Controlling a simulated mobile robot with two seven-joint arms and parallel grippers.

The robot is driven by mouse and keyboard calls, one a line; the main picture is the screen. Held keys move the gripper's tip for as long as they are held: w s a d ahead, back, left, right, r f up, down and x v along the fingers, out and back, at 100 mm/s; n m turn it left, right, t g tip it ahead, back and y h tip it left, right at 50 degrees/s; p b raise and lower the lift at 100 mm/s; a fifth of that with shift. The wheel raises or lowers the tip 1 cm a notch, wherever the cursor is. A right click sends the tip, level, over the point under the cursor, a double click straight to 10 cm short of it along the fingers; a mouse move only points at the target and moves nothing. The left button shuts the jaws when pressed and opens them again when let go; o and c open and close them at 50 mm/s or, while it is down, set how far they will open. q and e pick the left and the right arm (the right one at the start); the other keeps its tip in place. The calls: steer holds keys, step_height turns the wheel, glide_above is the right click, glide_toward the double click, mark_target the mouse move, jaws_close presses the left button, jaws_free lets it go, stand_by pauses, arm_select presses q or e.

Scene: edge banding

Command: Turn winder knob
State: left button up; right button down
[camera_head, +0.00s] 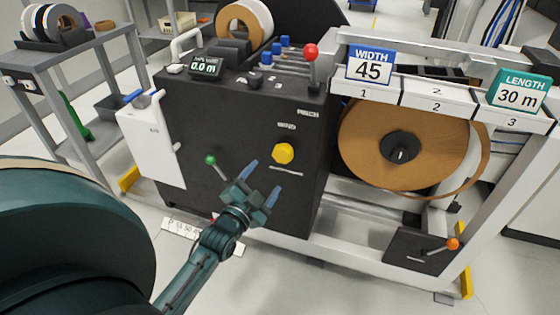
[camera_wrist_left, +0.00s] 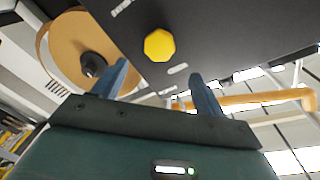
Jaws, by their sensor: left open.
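The winder knob (camera_head: 283,153) is a yellow, many-sided knob on the black front panel of the machine, under a small white label. It also shows in the left wrist view (camera_wrist_left: 159,45), beyond and between the two fingers. My left gripper (camera_head: 261,182) is open and empty, with blue fingertips. In the head view it is left of and below the knob, apart from it. In the left wrist view the fingers (camera_wrist_left: 157,88) are spread wide and the knob is clear of both. My right gripper is not in view.
A large brown banding roll (camera_head: 375,148) hangs right of the panel. A green-knobbed lever (camera_head: 211,160) sticks out left of my gripper. A red-knobbed lever (camera_head: 311,52) stands on top. An orange-knobbed crank (camera_head: 452,244) is low right. A grey shelf cart (camera_head: 62,50) stands left.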

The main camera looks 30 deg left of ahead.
mark_target(281, 157)
arm_select(q)
steer(key=w, duration=0.3)
steer(key=w+b, duration=0.1)
steer(key=w, duration=0.2)
steer(key=w+a+b, duration=0.1)
steer(key=w, duration=0.2)
steer(key=shift+w+a+f, duration=0.1)
steer(key=shift+w, duration=0.5)
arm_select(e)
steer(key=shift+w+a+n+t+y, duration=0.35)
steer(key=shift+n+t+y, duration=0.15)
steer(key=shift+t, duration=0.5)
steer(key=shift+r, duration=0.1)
arm_select(q)
steer(key=c, duration=1)
